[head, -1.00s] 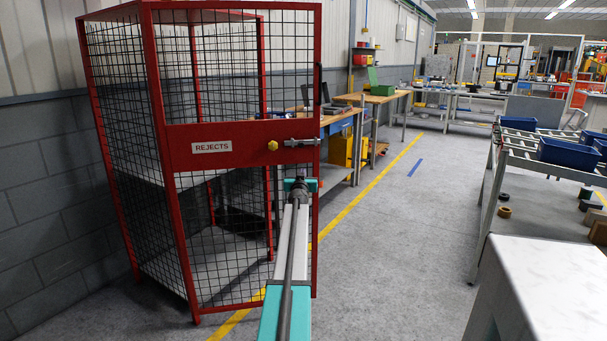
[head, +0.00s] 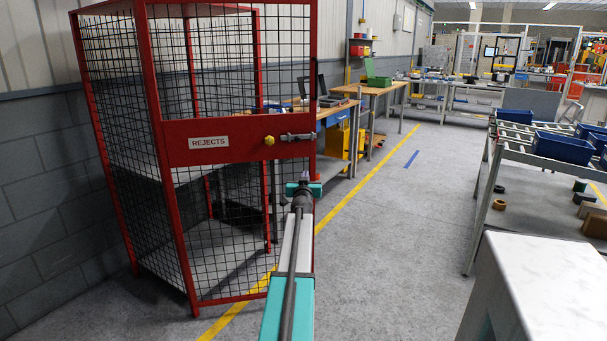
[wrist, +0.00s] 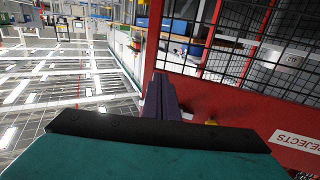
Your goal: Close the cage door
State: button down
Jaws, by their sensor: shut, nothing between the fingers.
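The red-framed mesh cage (head: 187,240) stands at left in the head view. Its door (head: 170,150) has a red panel with a REJECTS sign (head: 209,142), a yellow knob (head: 269,141) and a grey bolt (head: 297,137). The door appears ajar, its free right edge standing out past the cage's rear right post (head: 257,60). My gripper (head: 304,178) is shut and empty, just below the bolt near that edge. In the wrist view the shut fingers (wrist: 159,90) overlap the red panel (wrist: 225,90); contact cannot be told.
A wooden workbench (head: 372,95) stands behind the cage along the wall. A roller rack with blue bins (head: 562,147) is at right, with a pale surface (head: 545,275) in front. The grey floor (head: 400,240) between them is open.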

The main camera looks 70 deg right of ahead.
jog(key=shift+s+a+p, duration=0.2)
jog(key=shift+s+a, duration=0.2)
jog(key=shift+a, duration=0.25)
jog(key=shift+s+a+p, duration=0.2)
jog(key=shift+s+a, duration=0.15)
jog(key=shift+a, duration=0.3)
